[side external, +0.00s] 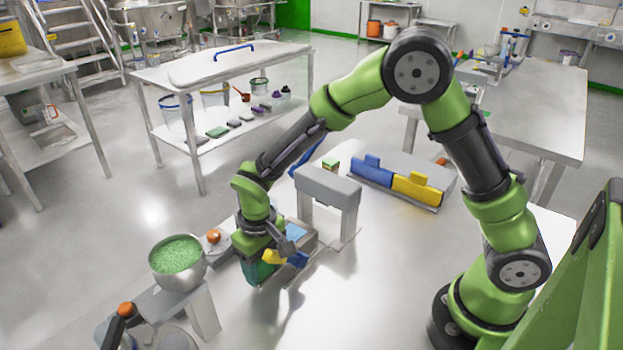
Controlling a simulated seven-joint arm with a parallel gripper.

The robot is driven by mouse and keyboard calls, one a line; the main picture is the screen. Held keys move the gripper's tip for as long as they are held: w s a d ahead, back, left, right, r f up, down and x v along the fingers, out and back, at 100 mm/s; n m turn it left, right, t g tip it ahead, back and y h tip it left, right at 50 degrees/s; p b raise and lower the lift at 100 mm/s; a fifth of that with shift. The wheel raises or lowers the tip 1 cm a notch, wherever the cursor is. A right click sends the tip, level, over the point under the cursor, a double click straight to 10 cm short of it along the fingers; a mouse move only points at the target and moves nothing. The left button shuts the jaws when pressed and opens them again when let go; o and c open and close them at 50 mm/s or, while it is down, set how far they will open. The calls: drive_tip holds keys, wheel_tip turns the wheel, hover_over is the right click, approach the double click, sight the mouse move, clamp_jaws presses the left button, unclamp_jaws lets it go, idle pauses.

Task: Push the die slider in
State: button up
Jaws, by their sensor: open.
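My gripper (285,246) is low over the left part of the work table, in front of a grey bridge-shaped frame (328,187). It is open. Beside and below its fingers are a small yellow part (275,257), a blue part (298,260) and a dark green block (258,271); whether the fingers touch them I cannot tell. Which coloured part is the die slider I cannot tell. My wrist partly hides the parts near the gripper.
A steel bowl of green granules (178,255) stands on a stand left of the gripper, near an orange-knobbed piece (213,237). The table (400,270) is clear right of the frame, up to my base.

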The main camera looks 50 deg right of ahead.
sight(304, 229)
drive_tip(key=shift+c, duration=0.4)
clamp_jaws()
drive_tip(key=d, duration=1.2)
drive_tip(key=shift+d, duration=0.35)
drive_tip(key=shift+r, duration=0.1)
drive_tip(key=shift+o, duration=0.4)
unclamp_jaws()
wheel_tip(304, 229, up, 17)
drive_tip(key=shift+a, duration=0.1)
